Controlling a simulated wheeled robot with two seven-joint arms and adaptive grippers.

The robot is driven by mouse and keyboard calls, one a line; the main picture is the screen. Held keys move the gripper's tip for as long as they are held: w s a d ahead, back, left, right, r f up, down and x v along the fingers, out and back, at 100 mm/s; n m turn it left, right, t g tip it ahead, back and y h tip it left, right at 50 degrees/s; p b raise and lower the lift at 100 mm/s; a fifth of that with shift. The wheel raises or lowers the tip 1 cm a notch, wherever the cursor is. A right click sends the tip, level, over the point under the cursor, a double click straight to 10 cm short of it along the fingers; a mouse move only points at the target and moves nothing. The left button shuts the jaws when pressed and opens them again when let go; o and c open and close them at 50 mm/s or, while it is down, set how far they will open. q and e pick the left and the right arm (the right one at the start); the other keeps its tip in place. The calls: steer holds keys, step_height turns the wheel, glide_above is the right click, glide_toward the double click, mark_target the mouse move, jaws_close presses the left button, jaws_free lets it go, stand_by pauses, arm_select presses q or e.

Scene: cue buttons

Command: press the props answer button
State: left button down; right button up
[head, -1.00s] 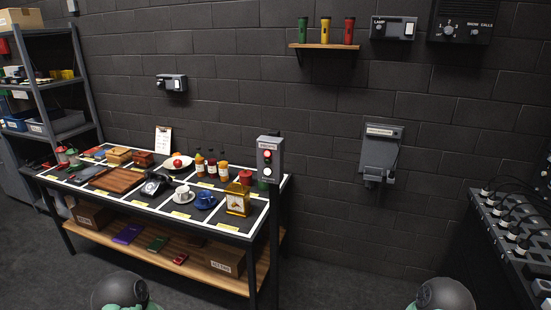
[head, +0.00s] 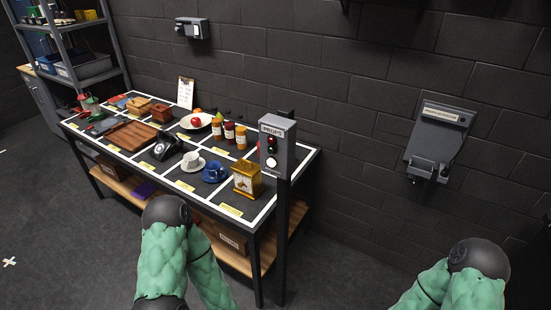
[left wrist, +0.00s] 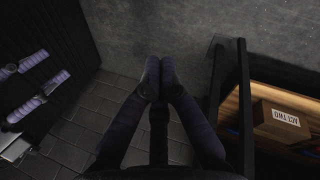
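The grey box labelled PROPS (head: 277,145) stands on a dark post at the right front corner of the prop table (head: 262,222). In the head view only my green-covered arms show at the bottom, and both grippers are out of sight. No gripper is near the props box.
The table holds a gold box (head: 247,178), blue cup, bottles, telephone (head: 163,147) and other props in marked squares. A wall box (head: 440,135) hangs at the right. A carton labelled ACT TWO (left wrist: 281,122) sits on the lower shelf. Floor in front is open.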

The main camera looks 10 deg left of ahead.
arm_select(q)
steer(key=shift+s, duration=0.1)
steer(key=w+a+r+m+t+y+p, duration=0.25)
steer(key=w+r+t, duration=0.25)
steer(key=w+r, duration=0.55)
steer(key=w+a+r+m+t+y+p, duration=0.2)
steer(key=w+r+m+t, duration=0.2)
steer(key=w+r, duration=0.7)
steer(key=w+a+r+m+t+y+p, duration=0.1)
steer(key=w+a+r+t+y, duration=0.1)
steer(key=r, duration=1)
steer(key=w+a+r+m+t+y+p, duration=0.1)
steer(key=w+a+r+m+t+y, duration=0.1)
steer(key=r, duration=1)
steer(key=t+y, duration=0.1)
steer(key=y, duration=0.1)
steer(key=shift+a+r+t+y, duration=0.15)
steer(key=shift+r+t+y, duration=0.05)
steer(key=shift+t+y, duration=0.15)
steer(key=shift+w, duration=0.1)
